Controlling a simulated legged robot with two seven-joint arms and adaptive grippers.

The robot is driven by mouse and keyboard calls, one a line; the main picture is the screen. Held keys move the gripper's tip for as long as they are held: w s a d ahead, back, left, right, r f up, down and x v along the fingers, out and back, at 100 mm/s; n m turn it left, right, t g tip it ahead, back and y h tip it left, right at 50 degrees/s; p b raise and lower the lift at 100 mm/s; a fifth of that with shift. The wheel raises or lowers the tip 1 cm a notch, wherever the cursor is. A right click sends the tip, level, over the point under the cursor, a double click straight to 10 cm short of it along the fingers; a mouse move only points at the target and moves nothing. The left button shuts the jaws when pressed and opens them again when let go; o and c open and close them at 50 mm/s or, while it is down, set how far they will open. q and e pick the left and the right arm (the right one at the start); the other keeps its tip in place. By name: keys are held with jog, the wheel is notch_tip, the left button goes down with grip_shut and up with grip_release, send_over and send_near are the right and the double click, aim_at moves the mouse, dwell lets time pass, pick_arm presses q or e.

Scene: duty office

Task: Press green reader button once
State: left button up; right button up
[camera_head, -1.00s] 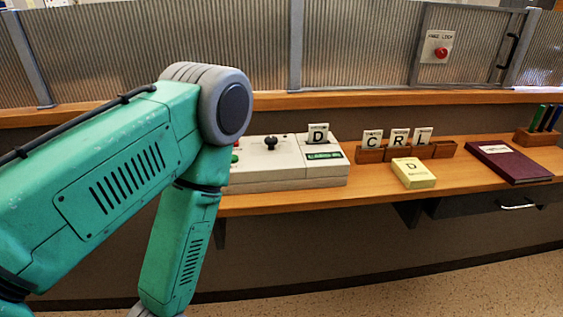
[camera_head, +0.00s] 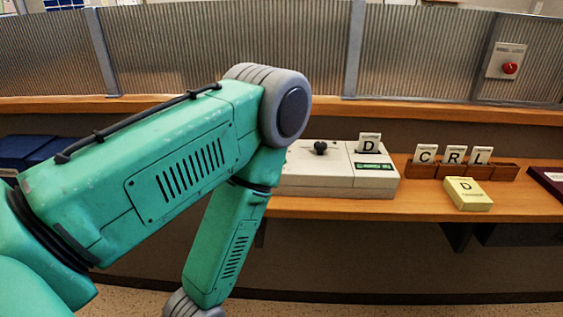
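The reader (camera_head: 335,182) is a pale grey box on the wooden counter, right of my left arm. It has a black knob on top, a card marked D (camera_head: 369,144) standing in its slot, and a small green display (camera_head: 375,165). The green button is not visible now; my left arm covers the reader's left end. My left arm comes in from the left and bends down in front of the counter. Its gripper is below the picture's edge. My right arm and gripper do not show.
A wooden rack (camera_head: 465,170) holds cards C, R and L. A yellow D box (camera_head: 468,193) lies before it, and a maroon book (camera_head: 549,179) is at the right edge. Blue boxes (camera_head: 28,152) sit at far left. A red button (camera_head: 510,68) is on the ribbed screen.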

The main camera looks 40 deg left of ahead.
pick_arm(q)
grip_shut()
dwell(1.0)
